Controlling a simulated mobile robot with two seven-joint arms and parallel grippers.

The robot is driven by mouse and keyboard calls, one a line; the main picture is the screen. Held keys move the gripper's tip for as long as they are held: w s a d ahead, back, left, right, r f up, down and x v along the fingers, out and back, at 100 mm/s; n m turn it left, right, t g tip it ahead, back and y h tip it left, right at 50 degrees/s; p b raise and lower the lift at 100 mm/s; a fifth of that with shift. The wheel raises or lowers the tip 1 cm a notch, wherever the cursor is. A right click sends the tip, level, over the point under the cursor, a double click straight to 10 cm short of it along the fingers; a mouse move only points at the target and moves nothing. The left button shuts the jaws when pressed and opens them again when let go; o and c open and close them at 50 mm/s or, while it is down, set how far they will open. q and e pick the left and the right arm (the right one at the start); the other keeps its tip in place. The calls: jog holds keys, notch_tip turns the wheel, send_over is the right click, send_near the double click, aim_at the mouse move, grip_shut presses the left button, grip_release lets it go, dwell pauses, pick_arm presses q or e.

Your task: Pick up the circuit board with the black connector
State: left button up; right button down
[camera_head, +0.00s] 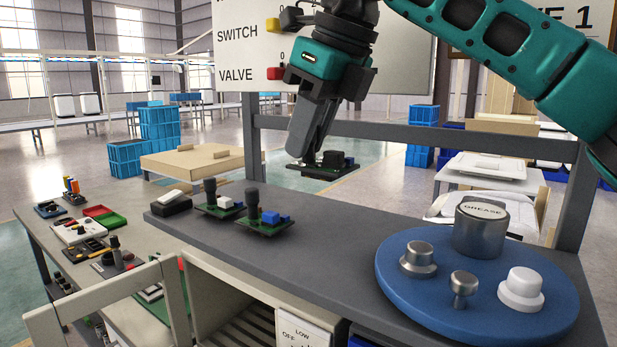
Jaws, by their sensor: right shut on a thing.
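My right gripper (301,156) hangs above the dark grey bench (330,244), fingers pointing down. It is shut on a circuit board (318,172) that carries a black connector block and is held clear of the bench top. Two other circuit boards stay on the bench to the left below: one with a white block (226,203) and one with a blue block (270,218). Each of these also carries a dark upright post. The fingers hide part of the held board. My left gripper is not in view.
A blue round tray (400,283) with a grease tin (481,228), metal knobs and a white knob (521,288) fills the bench's right. A grey frame rail (400,137) runs behind the bench. A side table (35,222) with small parts stands left. The bench middle is clear.

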notch_tip(320, 180, up, 10)
jog(key=shift+f, duration=0.2)
jog(key=shift+r, duration=0.1)
